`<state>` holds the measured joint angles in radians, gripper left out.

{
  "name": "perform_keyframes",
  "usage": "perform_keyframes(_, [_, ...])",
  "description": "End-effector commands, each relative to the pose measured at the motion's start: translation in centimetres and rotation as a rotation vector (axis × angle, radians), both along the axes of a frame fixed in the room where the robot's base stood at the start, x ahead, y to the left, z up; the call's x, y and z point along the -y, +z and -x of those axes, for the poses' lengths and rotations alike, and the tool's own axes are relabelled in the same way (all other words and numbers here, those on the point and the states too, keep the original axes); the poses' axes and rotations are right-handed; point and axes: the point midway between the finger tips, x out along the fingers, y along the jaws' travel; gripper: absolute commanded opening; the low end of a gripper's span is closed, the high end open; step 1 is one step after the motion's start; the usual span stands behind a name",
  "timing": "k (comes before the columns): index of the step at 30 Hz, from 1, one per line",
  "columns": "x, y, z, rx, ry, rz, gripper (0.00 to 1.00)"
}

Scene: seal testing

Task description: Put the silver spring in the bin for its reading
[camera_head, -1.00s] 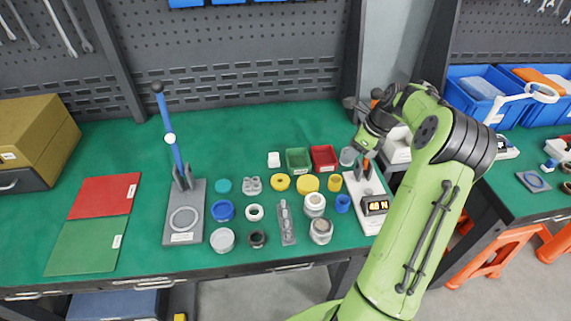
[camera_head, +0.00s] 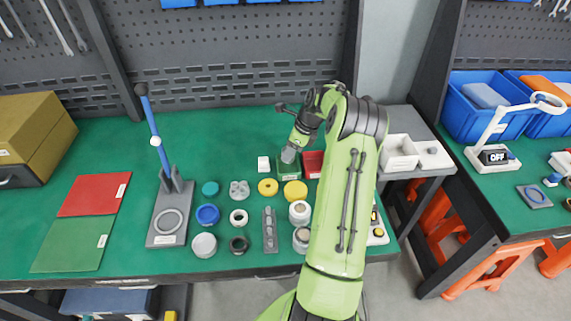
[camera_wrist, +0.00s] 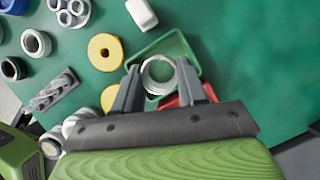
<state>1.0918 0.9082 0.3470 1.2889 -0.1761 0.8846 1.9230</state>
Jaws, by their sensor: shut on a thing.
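The silver spring (camera_wrist: 149,84) shows as a pale metal ring between the fingers of my gripper (camera_wrist: 158,72) in the wrist view. My gripper is shut on it. In the head view, my gripper (camera_head: 290,153) hangs over the green bin (camera_head: 289,171), hiding part of it. The green bin (camera_wrist: 189,53) lies behind the spring in the wrist view. The red bin (camera_head: 312,164) is just right of the green one. It is partly hidden by my gripper in the wrist view (camera_wrist: 182,98). The tester (camera_head: 378,232) is mostly hidden by my arm, and its display cannot be read.
A white block (camera_head: 263,164) stands left of the green bin, with yellow rings (camera_head: 267,187) in front. Several other rings and caps stand on the green bench. A blue-levered press (camera_head: 168,212) is further left. A white tray (camera_head: 401,152) is at the right.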

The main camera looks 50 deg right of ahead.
Motion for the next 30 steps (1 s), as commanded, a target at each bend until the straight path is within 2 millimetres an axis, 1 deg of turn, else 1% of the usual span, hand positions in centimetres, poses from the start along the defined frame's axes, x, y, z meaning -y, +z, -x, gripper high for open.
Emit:
perform_keyframes(1, [-0.1,-1.1,0.0,0.001,0.001,-0.001,0.07])
perform_keyframes(2, [-0.1,-1.5,-0.1,0.001,0.002,-0.001,0.07])
perform_keyframes(6, [-0.1,-4.5,0.0,0.0,0.003,-0.001,0.07])
perform_keyframes(7, [0.0,-4.9,0.0,0.001,0.002,-0.001,0.07])
perform_keyframes(17, [0.0,-5.2,0.0,0.001,0.002,0.0,0.07])
perform_keyframes(18, [0.0,-5.2,0.0,0.002,0.001,0.001,0.44])
perform_keyframes(19, [0.0,-5.2,0.0,0.002,0.001,0.001,0.48])
perform_keyframes(20, [0.0,-5.2,0.0,0.002,0.001,0.001,0.51])
perform_keyframes(27, [0.0,-5.1,0.0,0.002,0.001,0.001,0.51])
perform_keyframes(30, [0.1,-4.4,0.1,0.003,0.001,0.003,0.51])
